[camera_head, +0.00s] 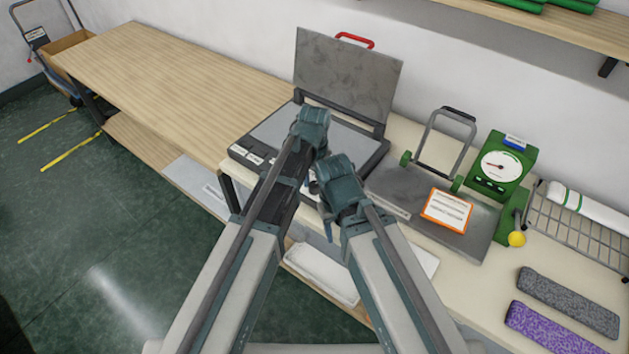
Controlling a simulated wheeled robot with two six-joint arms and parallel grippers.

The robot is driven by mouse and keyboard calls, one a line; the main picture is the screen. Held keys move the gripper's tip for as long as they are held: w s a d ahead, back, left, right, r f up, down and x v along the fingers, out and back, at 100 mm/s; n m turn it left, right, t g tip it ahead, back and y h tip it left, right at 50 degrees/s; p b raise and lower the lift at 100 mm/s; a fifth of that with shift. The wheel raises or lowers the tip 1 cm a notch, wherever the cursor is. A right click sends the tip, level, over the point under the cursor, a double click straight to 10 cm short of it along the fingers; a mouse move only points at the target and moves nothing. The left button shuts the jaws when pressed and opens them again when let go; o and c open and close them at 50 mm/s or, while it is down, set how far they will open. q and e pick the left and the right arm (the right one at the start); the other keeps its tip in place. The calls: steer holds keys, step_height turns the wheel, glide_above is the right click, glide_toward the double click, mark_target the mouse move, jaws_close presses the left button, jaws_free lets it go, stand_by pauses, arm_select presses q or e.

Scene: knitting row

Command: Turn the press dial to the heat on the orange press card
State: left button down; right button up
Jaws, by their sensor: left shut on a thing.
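The heat press (351,141) stands on the bench at the centre with its grey lid (345,72) raised. The orange press card (447,209) lies on a grey metal plate to the right of the press; its writing is too small to read. My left gripper (313,186) is at the front edge of the press, mostly hidden between my two arms. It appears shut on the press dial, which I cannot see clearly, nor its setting. My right gripper (327,228) is low in front of the bench edge, partly behind its own arm; its jaws cannot be made out.
A wire rack (575,236) and grey (568,302) and purple (550,331) knitted pieces lie further right. The wooden bench (170,75) at left is clear.

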mark_target(314, 184)
arm_select(q)
steer(key=m, duration=0.6)
steer(key=shift+m, duration=0.3)
steer(key=m, duration=0.5)
steer(key=shift+m, duration=0.4)
steer(key=shift+c, duration=2.1)
jaws_free()
step_height(314, 184, up, 14)
steer(key=p, duration=1.3)
steer(key=shift+p, duration=0.4)
